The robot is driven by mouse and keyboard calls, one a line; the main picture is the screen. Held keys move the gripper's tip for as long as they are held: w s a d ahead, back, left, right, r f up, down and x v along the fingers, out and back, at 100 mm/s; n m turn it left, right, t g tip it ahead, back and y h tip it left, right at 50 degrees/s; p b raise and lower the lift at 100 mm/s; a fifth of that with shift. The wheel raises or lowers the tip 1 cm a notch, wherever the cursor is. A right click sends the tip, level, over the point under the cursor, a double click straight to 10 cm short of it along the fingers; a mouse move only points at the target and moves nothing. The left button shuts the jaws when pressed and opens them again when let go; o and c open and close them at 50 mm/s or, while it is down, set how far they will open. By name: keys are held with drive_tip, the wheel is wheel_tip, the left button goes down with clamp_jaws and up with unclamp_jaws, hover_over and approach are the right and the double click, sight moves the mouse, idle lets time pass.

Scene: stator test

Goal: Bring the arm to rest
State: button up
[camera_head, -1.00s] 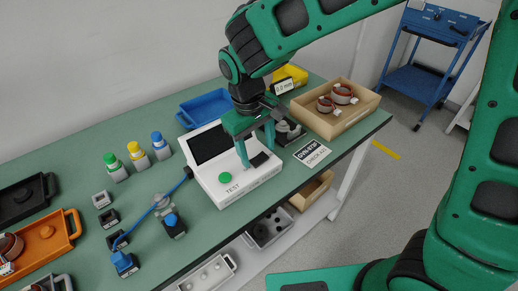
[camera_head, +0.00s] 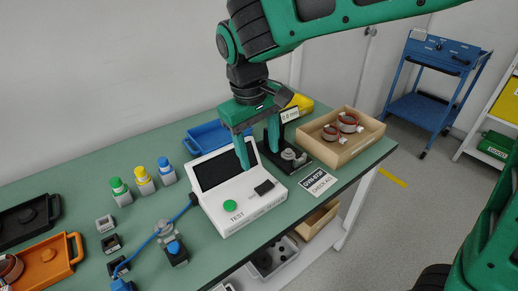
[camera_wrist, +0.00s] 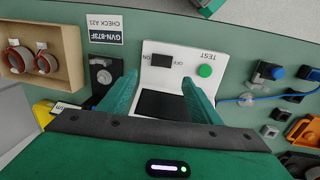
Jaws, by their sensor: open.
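My gripper (camera_head: 258,148) is open and empty in the head view, with its green fingers spread above the white test box. The test box (camera_head: 238,200) has a dark screen, a green button (camera_head: 230,205) and a black switch (camera_head: 264,187). In the wrist view the two fingers (camera_wrist: 160,92) point toward the box, and the switch (camera_wrist: 161,59) and green button (camera_wrist: 205,71) show beyond and between the fingertips. I cannot tell the exact height of the fingers over the box.
A black gauge stand (camera_head: 293,157) stands close right of the gripper. A wooden tray (camera_head: 342,154) with copper-wound rings lies further right. A blue tray (camera_head: 206,138) is behind. Bottles, small blocks, a blue-cabled probe (camera_head: 174,250) and an orange tray (camera_head: 48,262) are left.

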drive_tip(key=shift+d, duration=0.1)
drive_tip(key=d+m, duration=0.4)
drive_tip(key=d, duration=1.1)
drive_tip(key=s+d+m, duration=0.3)
drive_tip(key=s+d, duration=0.2)
drive_tip(key=d, duration=0.4)
drive_tip(key=s+d+f+m+g, duration=0.1)
drive_tip(key=s+d+m, duration=0.1)
drive_tip(key=s+d, duration=0.4)
drive_tip(key=d, duration=0.3)
drive_tip(key=shift+d+m+y, duration=0.3)
drive_tip(key=shift+d+m, duration=0.05)
drive_tip(key=shift+m, duration=0.05)
drive_tip(key=s+d+f+m, duration=0.1)
drive_tip(key=s, duration=0.2)
drive_tip(key=s+d+m, duration=0.1)
drive_tip(key=s, duration=0.2)
drive_tip(key=s+d+f+m+y, duration=0.1)
drive_tip(key=s+d, duration=0.1)
drive_tip(key=shift+s+f, duration=0.35)
drive_tip(key=shift+s, duration=0.05)
drive_tip(key=shift+c, duration=0.4)
